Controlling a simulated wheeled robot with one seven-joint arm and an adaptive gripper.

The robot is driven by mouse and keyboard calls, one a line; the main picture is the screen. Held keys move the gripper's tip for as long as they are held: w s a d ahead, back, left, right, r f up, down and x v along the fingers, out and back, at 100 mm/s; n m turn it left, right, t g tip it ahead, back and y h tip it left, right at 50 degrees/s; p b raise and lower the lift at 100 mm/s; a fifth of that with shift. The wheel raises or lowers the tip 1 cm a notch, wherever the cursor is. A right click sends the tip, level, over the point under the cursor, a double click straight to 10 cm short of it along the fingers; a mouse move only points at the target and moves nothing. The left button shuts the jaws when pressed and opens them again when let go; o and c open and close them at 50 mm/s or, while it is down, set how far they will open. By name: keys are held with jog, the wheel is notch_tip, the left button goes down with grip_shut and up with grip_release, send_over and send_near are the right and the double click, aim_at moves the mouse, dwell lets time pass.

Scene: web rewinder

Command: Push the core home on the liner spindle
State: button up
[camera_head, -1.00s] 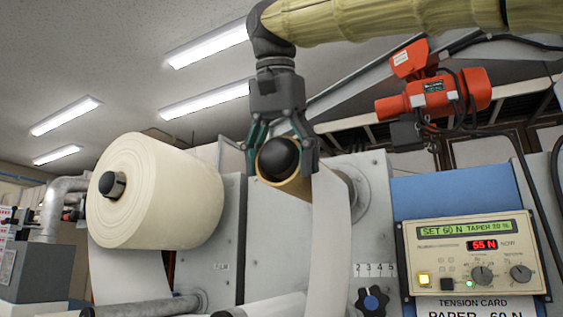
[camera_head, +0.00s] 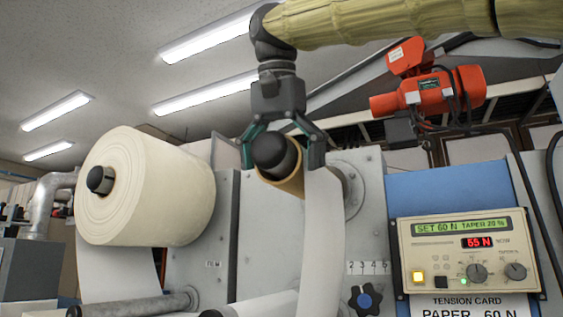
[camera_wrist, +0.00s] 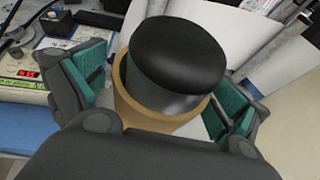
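The tan core (camera_head: 293,181) is a cardboard tube around the spindle (camera_head: 275,151), whose black rounded end sticks out past the core's rim. In the wrist view the core's rim (camera_wrist: 130,107) circles the grey and black spindle end (camera_wrist: 178,60). My gripper (camera_head: 283,153) hangs from above with its fingers spread on either side of the core. In the wrist view the teal pads of my gripper (camera_wrist: 160,95) stand apart from the core, with gaps on both sides. How far the core's back end reaches along the spindle is hidden.
A large cream roll (camera_head: 150,190) sits on another spindle at left. A white web (camera_head: 323,235) hangs beside the core at right.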

jog(key=shift+s+r, duration=0.15)
jog(key=shift+s, duration=0.05)
jog(key=shift+v, duration=3.5)
jog(key=shift+r, duration=0.1)
